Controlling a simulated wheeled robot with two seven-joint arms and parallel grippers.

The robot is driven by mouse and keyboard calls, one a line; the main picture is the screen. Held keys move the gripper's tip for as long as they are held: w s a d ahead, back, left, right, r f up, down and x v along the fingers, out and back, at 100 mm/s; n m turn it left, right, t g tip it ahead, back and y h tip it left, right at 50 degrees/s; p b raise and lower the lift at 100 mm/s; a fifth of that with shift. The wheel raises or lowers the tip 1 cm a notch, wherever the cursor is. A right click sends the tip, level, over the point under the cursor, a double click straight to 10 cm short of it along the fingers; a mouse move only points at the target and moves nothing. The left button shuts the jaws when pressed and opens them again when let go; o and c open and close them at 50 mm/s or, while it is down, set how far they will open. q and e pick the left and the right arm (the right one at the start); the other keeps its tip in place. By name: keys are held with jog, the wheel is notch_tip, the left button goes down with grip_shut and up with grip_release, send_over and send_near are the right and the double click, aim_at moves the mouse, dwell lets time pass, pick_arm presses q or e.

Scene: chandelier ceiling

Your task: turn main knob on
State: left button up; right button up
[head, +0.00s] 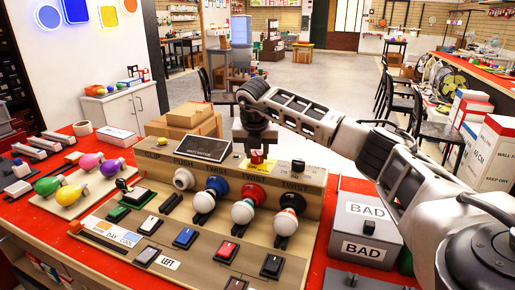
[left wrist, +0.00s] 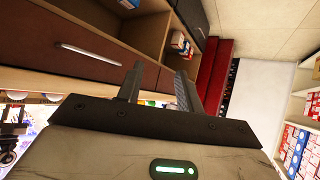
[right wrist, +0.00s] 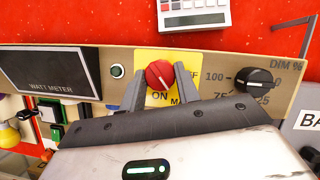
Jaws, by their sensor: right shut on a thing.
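The main knob is a round red knob (right wrist: 160,74) on a yellow plate (right wrist: 150,57) on top of the beige test panel, with "ON" printed below it in the right wrist view. A white pointer line shows on the knob. In the head view the red knob (head: 257,157) sits under my right gripper (head: 256,150), which comes down from above. My right gripper (right wrist: 160,88) has its two fingers on either side of the knob, shut on it. My left gripper (left wrist: 158,82) shows only in the left wrist view; its fingers are apart with nothing between them, near shelves.
The panel (head: 225,240) holds bulbs, sockets and several switches. A black dimmer knob (right wrist: 254,80) stands right of the main knob, a watt meter (right wrist: 45,72) left. A grey BAD box (head: 365,222) stands right of the panel. Coloured bulbs (head: 80,178) lie in a rack at left.

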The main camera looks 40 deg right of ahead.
jog(key=m, duration=0.2)
jog(key=m+g+h+p, duration=0.1)
jog(key=m, duration=0.1)
jog(key=shift+w+a+r+m, duration=0.1)
jog(key=shift+w+r+m, duration=0.1)
jog(key=shift+m, duration=0.1)
jog(key=shift+m+g, duration=0.6)
jog(key=shift+m, duration=0.6)
pick_arm(q)
jog(key=shift+a+r+p, duration=0.2)
jog(key=shift+r+p, duration=0.1)
jog(key=shift+r, duration=0.1)
jog(key=shift+d+r, duration=0.1)
pick_arm(e)
jog(key=shift+m, duration=0.4)
jog(key=o, duration=1)
jog(key=shift+f, duration=0.1)
pick_arm(q)
jog(key=shift+s+p, duration=0.15)
jog(key=shift+p, duration=0.2)
pick_arm(e)
jog(key=v, duration=1.6)
jog(key=shift+w+a+f, duration=0.1)
jog(key=shift+w+a, duration=0.05)
jog(key=shift+w, duration=0.2)
